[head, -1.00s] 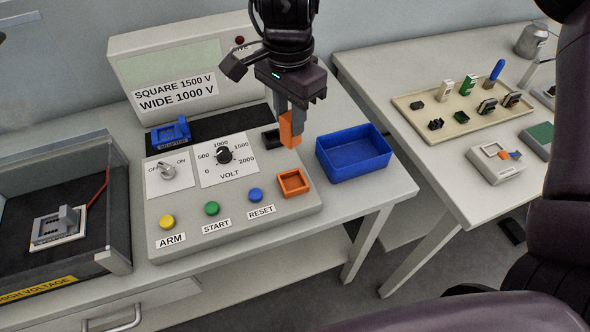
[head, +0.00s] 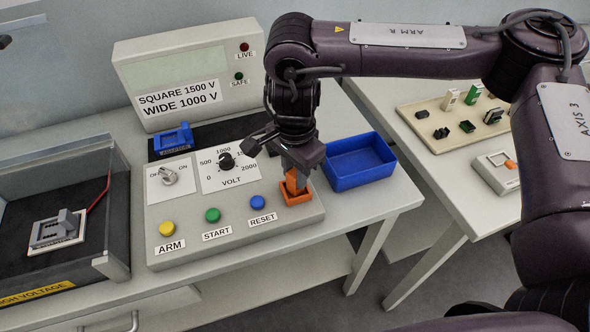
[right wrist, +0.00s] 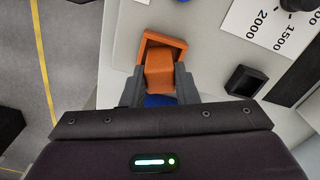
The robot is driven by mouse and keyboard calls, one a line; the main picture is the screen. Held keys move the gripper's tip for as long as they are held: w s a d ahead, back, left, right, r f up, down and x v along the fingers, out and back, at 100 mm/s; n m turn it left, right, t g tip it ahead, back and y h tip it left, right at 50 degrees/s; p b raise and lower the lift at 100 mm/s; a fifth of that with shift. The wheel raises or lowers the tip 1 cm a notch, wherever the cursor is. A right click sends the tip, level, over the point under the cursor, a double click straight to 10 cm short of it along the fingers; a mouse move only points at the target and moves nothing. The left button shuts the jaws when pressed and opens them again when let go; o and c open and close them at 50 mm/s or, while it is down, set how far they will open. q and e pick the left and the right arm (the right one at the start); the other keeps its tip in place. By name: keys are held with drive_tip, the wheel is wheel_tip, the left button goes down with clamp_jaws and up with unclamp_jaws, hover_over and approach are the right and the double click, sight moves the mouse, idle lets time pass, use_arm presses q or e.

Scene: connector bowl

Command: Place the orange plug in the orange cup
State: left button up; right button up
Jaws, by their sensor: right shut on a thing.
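The orange plug (head: 292,183) is between the fingers of my right gripper (head: 296,172), which is shut on it. The orange cup (head: 297,200) is a small square open holder on the console's right front corner. In the head view the plug is directly over the cup, its lower end at or just inside the rim; the exact depth is hard to tell. In the right wrist view the plug (right wrist: 159,68) overlaps the opening of the cup (right wrist: 163,40), with the cup's far rim showing beyond it. My left gripper is not in view.
A blue bin (head: 359,162) stands just right of the console. A black square cup (right wrist: 243,81) is near the orange cup. Yellow, green and blue buttons (head: 212,215) line the console front. A side table holds a tray (head: 420,138) of small connectors. A glass-walled box (head: 75,190) is at left.

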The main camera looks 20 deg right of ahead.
sight(295, 173)
drive_tip(key=shift+f, duration=0.15)
drive_tip(key=o, duration=1)
drive_tip(key=shift+r, duration=0.35)
wheel_tip(295, 173, up, 12)
drive_tip(key=shift+f+p, duration=0.15)
drive_tip(key=shift+p, duration=0.3)
